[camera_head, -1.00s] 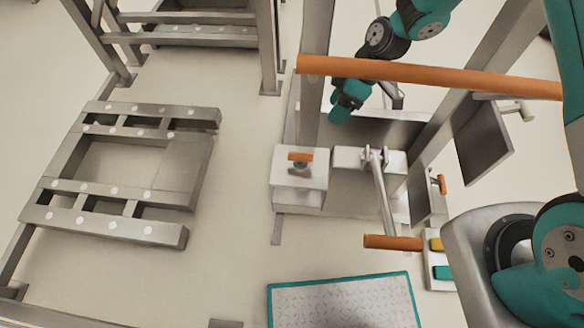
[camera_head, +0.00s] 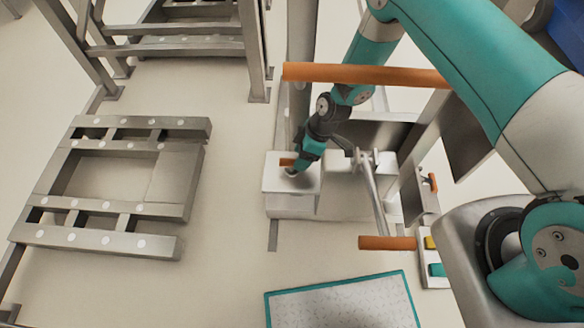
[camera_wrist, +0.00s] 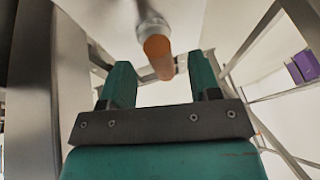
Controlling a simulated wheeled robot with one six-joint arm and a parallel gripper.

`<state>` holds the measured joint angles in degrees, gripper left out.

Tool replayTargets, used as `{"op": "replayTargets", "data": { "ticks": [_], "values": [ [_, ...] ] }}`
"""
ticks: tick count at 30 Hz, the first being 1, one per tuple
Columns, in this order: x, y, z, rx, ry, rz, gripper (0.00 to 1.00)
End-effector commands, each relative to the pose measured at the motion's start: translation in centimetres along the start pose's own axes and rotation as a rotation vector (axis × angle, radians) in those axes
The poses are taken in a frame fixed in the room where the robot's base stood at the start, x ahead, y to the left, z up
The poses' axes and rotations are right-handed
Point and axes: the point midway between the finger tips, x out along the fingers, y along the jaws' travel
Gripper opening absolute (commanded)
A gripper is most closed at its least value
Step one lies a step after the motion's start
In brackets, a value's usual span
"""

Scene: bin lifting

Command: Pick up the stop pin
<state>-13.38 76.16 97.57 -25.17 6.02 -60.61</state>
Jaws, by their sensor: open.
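The stop pin (camera_head: 287,162) has a short orange handle and sits on top of a pale metal block (camera_head: 278,182). My gripper (camera_head: 298,168) is right at the pin in the head view and hides part of it. In the wrist view the pin's orange end (camera_wrist: 158,57) shows between and beyond the two teal fingers of my gripper (camera_wrist: 160,80). The fingers are apart, with a gap on each side of the pin. No contact can be made out.
A long orange bar (camera_head: 370,74) crosses above the block, close to my arm. A lever with an orange grip (camera_head: 387,243) stands to the right. A metal frame (camera_head: 105,238) lies at left. A teal-edged plate (camera_head: 340,303) is in front. Floor between them is clear.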

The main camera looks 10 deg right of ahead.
Motion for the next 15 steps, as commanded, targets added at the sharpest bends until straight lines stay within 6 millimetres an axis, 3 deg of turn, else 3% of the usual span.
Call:
{"op": "replayTargets", "data": {
  "ticks": [6, 15],
  "values": [
    [3.1, -0.1, 0.2, -0.001, 0.000, 0.000, 0.57],
    [3.5, 0.0, 0.1, 0.000, 0.000, 0.001, 0.55]
  ]
}}
